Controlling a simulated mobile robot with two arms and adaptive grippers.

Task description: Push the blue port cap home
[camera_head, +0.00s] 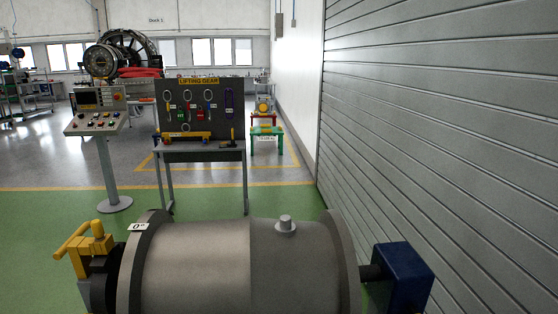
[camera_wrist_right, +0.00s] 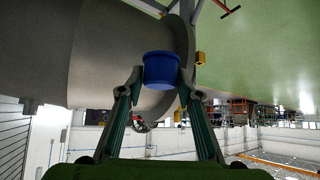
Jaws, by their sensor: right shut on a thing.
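The blue port cap (camera_wrist_right: 161,68) sits between the fingertips of my right gripper (camera_wrist_right: 161,84) in the right wrist view. The gripper is shut on it. The cap lies against or just in front of the grey cylindrical casing (camera_wrist_right: 105,60), near its flange. The port is hidden behind the cap, and I cannot tell how deep the cap sits. In the head view the same casing (camera_head: 215,265) lies across the bottom, with a small grey stub (camera_head: 286,224) on top. The cap and both grippers are out of the head view.
A yellow fitting (camera_head: 86,247) projects from the casing's left end, and a blue block (camera_head: 403,277) stands at its right end. Behind are a control pedestal (camera_head: 97,122) and a lifting-gear board (camera_head: 200,108). A grey shutter wall (camera_head: 440,120) closes the right side.

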